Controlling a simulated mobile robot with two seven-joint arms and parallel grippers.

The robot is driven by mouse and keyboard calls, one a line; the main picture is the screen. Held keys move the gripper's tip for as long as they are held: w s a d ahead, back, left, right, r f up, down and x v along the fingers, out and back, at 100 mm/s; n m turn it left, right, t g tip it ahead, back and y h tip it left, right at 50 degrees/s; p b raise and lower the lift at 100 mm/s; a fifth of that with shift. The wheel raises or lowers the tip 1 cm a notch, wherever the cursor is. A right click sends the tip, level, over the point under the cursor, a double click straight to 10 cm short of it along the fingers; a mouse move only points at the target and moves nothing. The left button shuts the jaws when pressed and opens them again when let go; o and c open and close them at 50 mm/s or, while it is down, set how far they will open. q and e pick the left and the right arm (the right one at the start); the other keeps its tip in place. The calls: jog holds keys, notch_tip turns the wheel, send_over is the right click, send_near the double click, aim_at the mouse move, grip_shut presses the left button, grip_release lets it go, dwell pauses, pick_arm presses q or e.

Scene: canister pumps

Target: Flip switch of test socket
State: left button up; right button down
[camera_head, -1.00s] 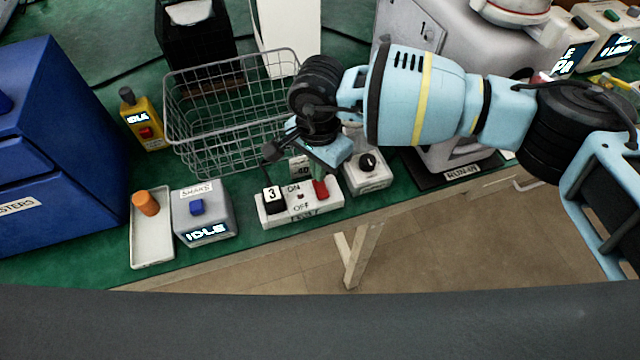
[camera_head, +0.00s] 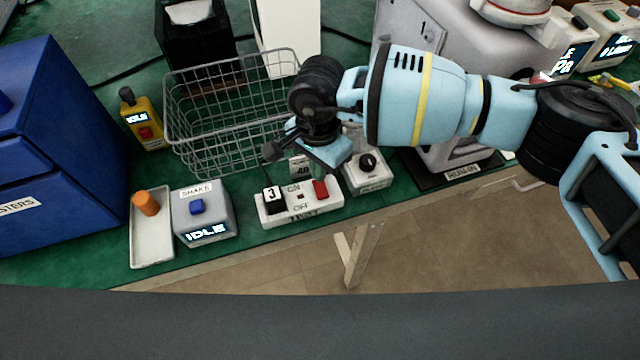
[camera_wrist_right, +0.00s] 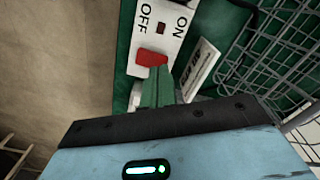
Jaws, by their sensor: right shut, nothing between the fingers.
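The test socket (camera_head: 275,220) is a white block at the table's front edge, marked ON, OFF and TEST. A black plug marked 3 (camera_head: 273,199) sits at its left end. Its red switch (camera_head: 320,189) is at the right end and also shows in the right wrist view (camera_wrist_right: 151,58). My right gripper (camera_wrist_right: 158,82) is shut and empty, its green fingertips right beside the red switch. I cannot tell whether they touch it. In the head view the gripper (camera_head: 318,170) hangs just behind the switch, its fingers partly hidden. My left gripper is not in view.
A wire basket (camera_head: 215,130) stands behind the socket. A grey SHAKE box (camera_head: 204,213) and a white tray (camera_head: 152,250) with an orange-capped item are left. A box with a black knob (camera_head: 367,180) stands close right. A small card (camera_head: 299,166) lies behind the socket.

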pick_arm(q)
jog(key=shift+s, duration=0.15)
pick_arm(e)
jog(key=shift+f, duration=0.1)
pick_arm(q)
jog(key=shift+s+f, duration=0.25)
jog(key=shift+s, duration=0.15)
pick_arm(e)
jog(key=shift+f, duration=0.2)
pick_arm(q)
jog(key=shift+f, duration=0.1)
pick_arm(e)
jog(key=shift+f, duration=0.25)
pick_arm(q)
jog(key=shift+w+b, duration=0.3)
pick_arm(e)
jog(key=shift+f, duration=0.2)
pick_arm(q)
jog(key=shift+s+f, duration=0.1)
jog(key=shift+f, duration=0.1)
pick_arm(e)
jog(key=shift+f, duration=0.2)
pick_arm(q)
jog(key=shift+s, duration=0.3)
